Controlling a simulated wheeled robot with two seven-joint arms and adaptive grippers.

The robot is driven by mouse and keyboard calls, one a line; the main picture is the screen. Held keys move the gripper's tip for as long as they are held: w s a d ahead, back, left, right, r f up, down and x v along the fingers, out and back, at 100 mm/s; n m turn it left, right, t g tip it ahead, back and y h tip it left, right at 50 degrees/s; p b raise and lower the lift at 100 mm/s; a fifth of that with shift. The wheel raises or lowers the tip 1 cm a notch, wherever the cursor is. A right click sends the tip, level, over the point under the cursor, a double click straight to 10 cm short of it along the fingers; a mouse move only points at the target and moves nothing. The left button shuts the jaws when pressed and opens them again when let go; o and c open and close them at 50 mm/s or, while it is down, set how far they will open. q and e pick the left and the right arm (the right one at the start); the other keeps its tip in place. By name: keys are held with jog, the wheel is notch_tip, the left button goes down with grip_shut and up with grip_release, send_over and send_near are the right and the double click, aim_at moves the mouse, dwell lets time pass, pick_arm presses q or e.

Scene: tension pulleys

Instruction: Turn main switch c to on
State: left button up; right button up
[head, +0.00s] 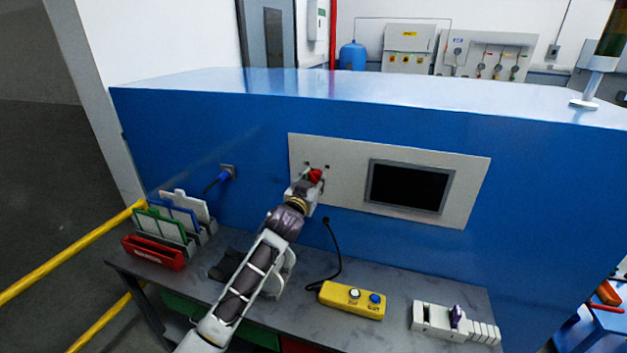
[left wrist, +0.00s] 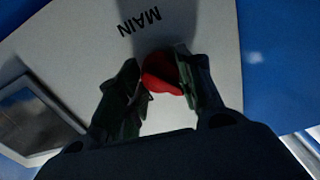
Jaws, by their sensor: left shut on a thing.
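The main switch is a red rotary knob (head: 316,175) on the pale panel of the blue machine, left of a dark screen. It also shows in the left wrist view (left wrist: 162,72), below the printed word MAIN. My left gripper (head: 308,182) is at the panel, and its two dark fingers (left wrist: 158,82) are shut on the knob, one on each side. The knob's exact pointer angle and any on or off marks are hidden by the fingers. My right gripper is not in view.
The dark screen (head: 408,187) sits right of the switch. A blue plug (head: 224,175) is in the machine front at left. On the bench (head: 395,278) stand a yellow button box (head: 352,299), a red tray (head: 152,253) with panels behind it and a grey block (head: 455,323).

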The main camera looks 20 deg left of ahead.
pick_arm(q)
jog(key=m+p, duration=0.1)
jog(key=m, duration=0.2)
jog(key=m+p, duration=0.1)
jog(key=m, duration=0.2)
jog(key=shift+m, duration=0.3)
jog(key=m, duration=0.4)
jog(key=shift+m, duration=0.3)
jog(key=m, duration=0.5)
jog(key=shift+m, duration=0.3)
jog(key=shift+o, duration=0.2)
jog(key=shift+f, duration=0.1)
jog(key=shift+c, duration=0.2)
jog(key=o, duration=1.1)
jog(key=shift+c, duration=0.2)
jog(key=shift+s, duration=0.2)
